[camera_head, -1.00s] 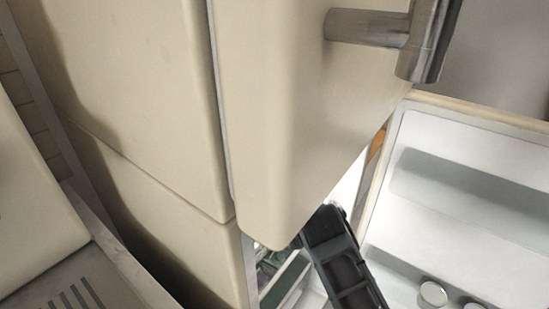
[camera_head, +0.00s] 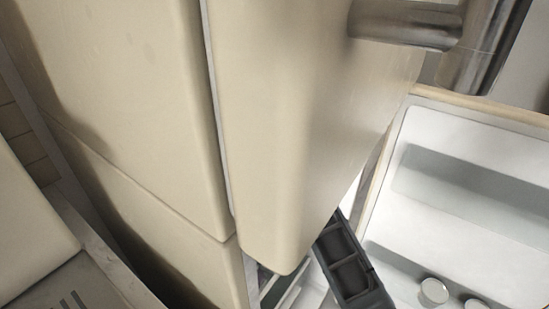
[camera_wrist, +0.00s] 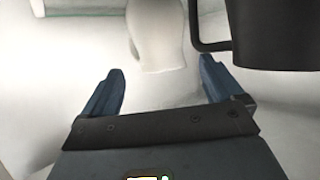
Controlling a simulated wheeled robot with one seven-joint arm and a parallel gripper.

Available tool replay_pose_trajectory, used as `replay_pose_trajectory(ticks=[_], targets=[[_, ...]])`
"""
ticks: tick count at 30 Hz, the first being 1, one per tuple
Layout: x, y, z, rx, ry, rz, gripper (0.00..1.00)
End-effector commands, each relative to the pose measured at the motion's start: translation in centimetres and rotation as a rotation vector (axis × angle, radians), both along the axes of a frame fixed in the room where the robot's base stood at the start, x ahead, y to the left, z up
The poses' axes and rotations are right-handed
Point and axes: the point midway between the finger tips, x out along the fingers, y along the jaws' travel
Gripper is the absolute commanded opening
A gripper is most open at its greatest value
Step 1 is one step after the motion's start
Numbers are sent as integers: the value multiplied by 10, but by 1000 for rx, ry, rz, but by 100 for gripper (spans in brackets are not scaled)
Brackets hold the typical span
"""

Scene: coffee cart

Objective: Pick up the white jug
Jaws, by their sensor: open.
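A white jug (camera_wrist: 157,35) is in the wrist view, upper middle. The jug lies ahead of the gap between the fingertips, and nothing is clamped. I cannot tell how far the fingertips are from it. The jug does not show in the head view.
A black vessel with a handle (camera_wrist: 275,35) stands close to the right of the jug. A grey-green item (camera_wrist: 85,4) is at the upper left. In the head view, a large beige panel (camera_head: 300,120) with a metal handle (camera_head: 405,25) blocks much of the scene. A white recessed tray (camera_head: 470,150) lies right.

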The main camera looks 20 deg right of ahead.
Motion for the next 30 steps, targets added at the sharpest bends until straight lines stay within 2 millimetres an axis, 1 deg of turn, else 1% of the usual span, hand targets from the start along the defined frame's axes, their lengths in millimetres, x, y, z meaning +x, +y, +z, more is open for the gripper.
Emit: replay_pose_trajectory(ticks=[6,10,14,21,23,30], targets=[[27,-3,-4,0,0,-1,94],[40,-5,-11,-1,0,-2,94],[47,-5,-13,-1,-1,-1,94],[48,-5,-14,1,-1,0,94],[47,-5,-14,1,-1,0,89],[47,-5,-14,1,-1,0,66]])
